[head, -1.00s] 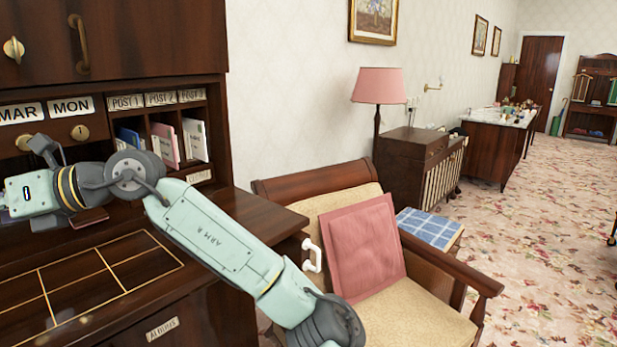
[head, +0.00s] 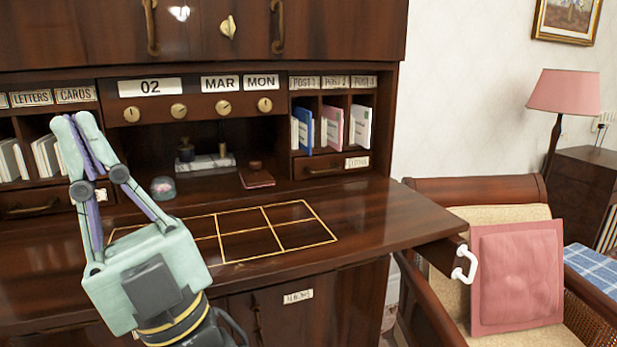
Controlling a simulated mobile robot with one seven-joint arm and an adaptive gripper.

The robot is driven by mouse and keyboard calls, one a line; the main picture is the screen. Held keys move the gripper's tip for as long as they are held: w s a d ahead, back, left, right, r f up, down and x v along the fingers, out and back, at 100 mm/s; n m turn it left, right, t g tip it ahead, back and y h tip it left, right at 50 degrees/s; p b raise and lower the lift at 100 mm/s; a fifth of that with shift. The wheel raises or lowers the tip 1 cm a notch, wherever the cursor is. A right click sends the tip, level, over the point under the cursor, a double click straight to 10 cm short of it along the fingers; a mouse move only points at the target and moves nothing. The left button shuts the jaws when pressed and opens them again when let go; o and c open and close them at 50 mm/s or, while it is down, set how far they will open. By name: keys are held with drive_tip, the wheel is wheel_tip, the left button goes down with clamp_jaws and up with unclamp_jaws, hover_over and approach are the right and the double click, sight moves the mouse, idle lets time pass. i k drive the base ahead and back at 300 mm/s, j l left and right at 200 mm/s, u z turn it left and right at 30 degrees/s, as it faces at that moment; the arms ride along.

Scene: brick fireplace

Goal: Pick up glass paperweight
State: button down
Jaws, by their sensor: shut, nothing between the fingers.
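The glass paperweight (head: 163,187) is a small clear dome with pink inside. It sits on the desk top (head: 370,215), left of the middle and in front of the recess under the date display. My gripper (head: 75,121) is shut and empty, its fingertips pointing up in front of the left pigeonholes. In the picture it is to the left of the paperweight and apart from it.
An inkstand (head: 207,162) and a dark red notebook (head: 256,177) lie behind and right of the paperweight. A gold-lined grid (head: 272,232) marks the desk top, which is clear there. A chair with a pink cushion (head: 517,275) stands at the right.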

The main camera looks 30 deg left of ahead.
sight(163, 188)
drive_tip(key=u, duration=1.65)
drive_tip(key=k+l, duration=0.1)
drive_tip(key=l, duration=0.3)
drive_tip(key=l+u, duration=0.1)
drive_tip(key=l, duration=0.35)
drive_tip(key=k+l, duration=0.15)
drive_tip(key=l, duration=0.25)
drive_tip(key=k+l, duration=0.1)
drive_tip(key=l, duration=0.3)
drive_tip(key=i+l+u, duration=0.1)
drive_tip(key=i, duration=0.35)
